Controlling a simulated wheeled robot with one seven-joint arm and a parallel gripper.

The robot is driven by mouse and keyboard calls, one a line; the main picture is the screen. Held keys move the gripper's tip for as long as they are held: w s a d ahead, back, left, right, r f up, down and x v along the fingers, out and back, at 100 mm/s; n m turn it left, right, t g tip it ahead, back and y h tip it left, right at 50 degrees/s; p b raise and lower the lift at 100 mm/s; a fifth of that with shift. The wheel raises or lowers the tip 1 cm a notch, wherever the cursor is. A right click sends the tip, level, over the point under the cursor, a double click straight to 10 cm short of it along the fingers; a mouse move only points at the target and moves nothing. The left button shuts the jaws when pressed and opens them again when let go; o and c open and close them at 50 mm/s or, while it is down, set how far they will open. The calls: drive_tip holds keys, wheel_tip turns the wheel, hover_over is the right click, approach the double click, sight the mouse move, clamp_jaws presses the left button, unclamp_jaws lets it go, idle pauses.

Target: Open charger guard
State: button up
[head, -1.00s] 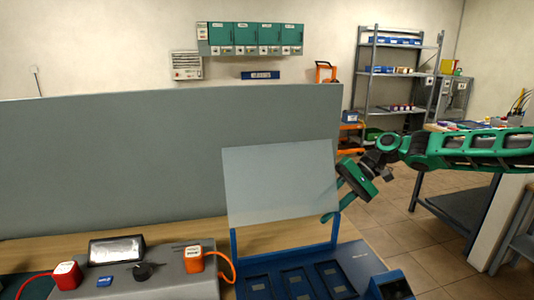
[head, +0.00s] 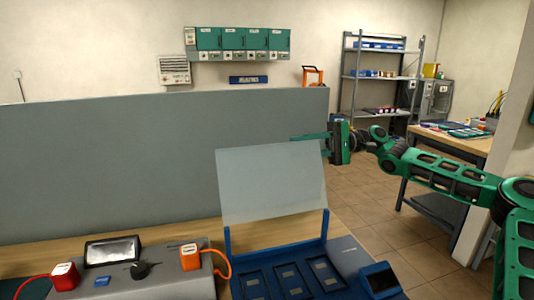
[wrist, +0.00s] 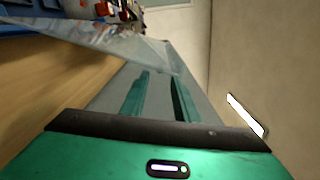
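The charger guard (head: 270,185) is a clear, pale panel. In the head view it stands raised and slightly tilted on blue posts at the back of the blue charger (head: 337,247). The charger's bays below it are uncovered. My gripper (head: 305,146) is at the guard's upper right corner, with its fingers pointing left. The lower finger is partly hidden behind the panel, and I see no clear contact. In the wrist view my gripper (wrist: 160,78) shows two green fingers apart with nothing between them. A clear sheet, likely the guard (wrist: 100,40), crosses above the fingers.
A grey partition (head: 100,170) stands behind the bench. A grey box (head: 150,262) with a knob, a red plug (head: 65,276) and an orange plug (head: 190,257) sits left of the charger. Open floor (head: 365,195) lies to the right, with a workbench (head: 455,140) beyond.

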sight(269, 151)
drive_tip(key=a, duration=0.3)
drive_tip(key=s+a, duration=0.1)
drive_tip(key=a, duration=0.2)
drive_tip(key=s+a, duration=0.1)
drive_tip(key=a, duration=0.2)
drive_tip(key=shift+a, duration=0.2)
drive_tip(key=shift+c, duration=0.3)
drive_tip(key=shift+s, duration=0.1)
clamp_jaws()
